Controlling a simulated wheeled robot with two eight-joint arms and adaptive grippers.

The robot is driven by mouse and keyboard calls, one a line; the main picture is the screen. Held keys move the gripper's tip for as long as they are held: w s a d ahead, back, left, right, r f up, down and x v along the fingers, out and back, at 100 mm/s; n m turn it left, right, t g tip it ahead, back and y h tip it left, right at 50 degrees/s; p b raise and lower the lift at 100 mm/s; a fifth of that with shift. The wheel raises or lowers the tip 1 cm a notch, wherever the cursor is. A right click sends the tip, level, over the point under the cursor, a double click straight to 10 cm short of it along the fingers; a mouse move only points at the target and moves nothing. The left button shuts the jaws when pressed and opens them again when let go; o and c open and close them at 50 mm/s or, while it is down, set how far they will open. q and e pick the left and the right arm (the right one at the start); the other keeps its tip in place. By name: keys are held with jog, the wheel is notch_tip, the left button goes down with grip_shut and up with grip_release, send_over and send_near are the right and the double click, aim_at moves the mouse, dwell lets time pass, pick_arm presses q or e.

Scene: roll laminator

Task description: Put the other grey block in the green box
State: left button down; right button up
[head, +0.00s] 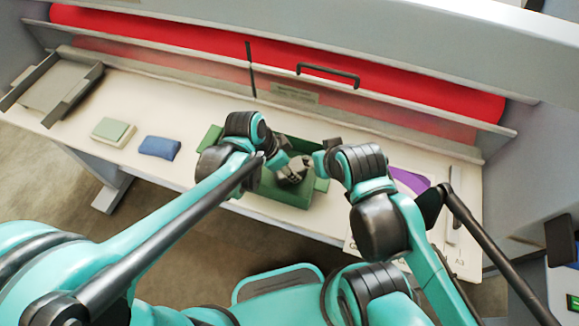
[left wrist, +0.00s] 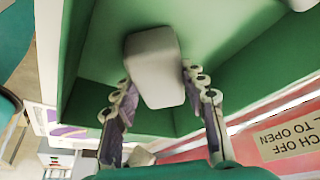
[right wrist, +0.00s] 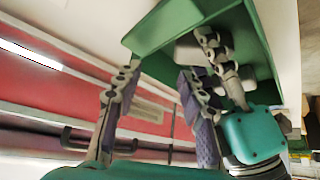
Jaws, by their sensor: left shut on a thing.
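The green box (head: 282,190) stands on the table in front of the laminator, partly hidden by my arms. My left gripper (head: 289,168) is at the box. In the left wrist view, its fingers are shut on a grey block (left wrist: 155,66), with the box's green floor and walls around it. That block also shows beside the left fingers in the right wrist view (right wrist: 190,50). My right gripper (right wrist: 158,82) is open and empty, close to the box's right end in the head view. A small pale thing (left wrist: 141,157) shows low in the left wrist view; I cannot tell what it is.
A blue block (head: 160,147) and a green-and-beige pad (head: 114,131) lie left of the box. A grey tray (head: 60,88) is at the far left. A purple sheet (head: 410,181) lies at the right. The red laminator roll (head: 400,92) runs behind.

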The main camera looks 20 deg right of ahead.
pick_arm(q)
jog(key=c, duration=0.9)
grip_release()
jog(key=shift+o, duration=0.2)
jog(key=shift+r+p, duration=0.3)
jog(key=w+p+v, duration=0.1)
jog(key=p+v, duration=0.2)
jog(key=v, duration=0.9)
jog(key=a+n+t, duration=0.1)
jog(key=a+n, duration=0.1)
jog(key=a, duration=0.1)
jog(key=a+n, duration=0.1)
jog(key=a, duration=0.2)
jog(key=a+n+t+y, duration=0.1)
jog(key=a+n, duration=0.1)
jog(key=a, duration=0.1)
jog(key=shift+s+a+r+n+t, duration=0.15)
jog(key=shift+s+a+n+t, duration=0.1)
jog(key=shift+s+n+t, duration=0.05)
jog(key=s+a+n+t+y, duration=0.3)
jog(key=a+n, duration=0.7)
jog(key=a, duration=0.5)
jog(key=shift+f+t, duration=0.3)
jog(key=shift+t, duration=0.1)
jog(key=shift+s, duration=0.1)
